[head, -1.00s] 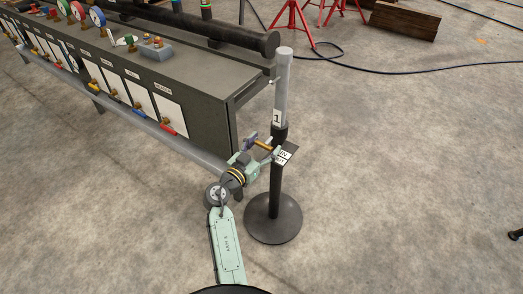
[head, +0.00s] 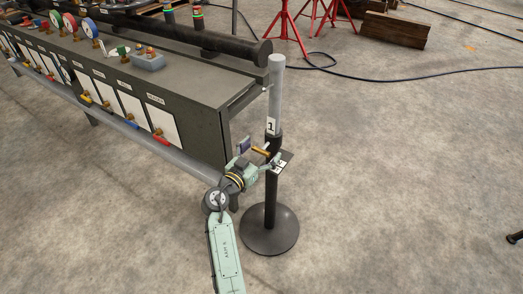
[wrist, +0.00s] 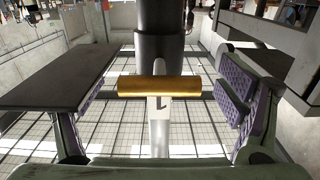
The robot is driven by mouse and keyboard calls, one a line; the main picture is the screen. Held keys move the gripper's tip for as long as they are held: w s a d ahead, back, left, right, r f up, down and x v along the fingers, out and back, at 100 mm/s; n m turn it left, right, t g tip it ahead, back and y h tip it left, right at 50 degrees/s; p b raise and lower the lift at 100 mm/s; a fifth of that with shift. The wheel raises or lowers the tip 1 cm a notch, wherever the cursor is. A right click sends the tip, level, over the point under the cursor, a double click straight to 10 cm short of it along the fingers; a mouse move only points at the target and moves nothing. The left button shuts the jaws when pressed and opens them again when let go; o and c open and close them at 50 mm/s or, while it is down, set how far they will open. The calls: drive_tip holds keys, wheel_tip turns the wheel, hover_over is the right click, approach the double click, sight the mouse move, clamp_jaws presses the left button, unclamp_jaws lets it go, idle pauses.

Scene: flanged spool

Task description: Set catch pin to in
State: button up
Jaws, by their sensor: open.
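The catch pin shows as a brass-coloured crossbar (head: 261,151) on the side of an upright post (head: 271,178) marked 1. In the wrist view the brass bar (wrist: 158,87) lies crosswise in front of the dark post, with a pale stem below it. My gripper (head: 258,156) is at the post, its fingers open on either side of the bar. The right purple-padded finger (wrist: 232,88) stands clear of the bar. A dark plate (wrist: 60,78) partly hides the left finger. A small label plate (head: 281,163) sits beside the gripper; its lettering is partly covered.
A long grey bench (head: 190,95) with gauges, valves and white panels stands to the left, close to my arm. A pipe rail (head: 150,130) runs along its front. The post's round base (head: 269,236) rests on concrete. Floor to the right is mostly clear.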

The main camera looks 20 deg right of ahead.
drive_tip(key=v, duration=1.2)
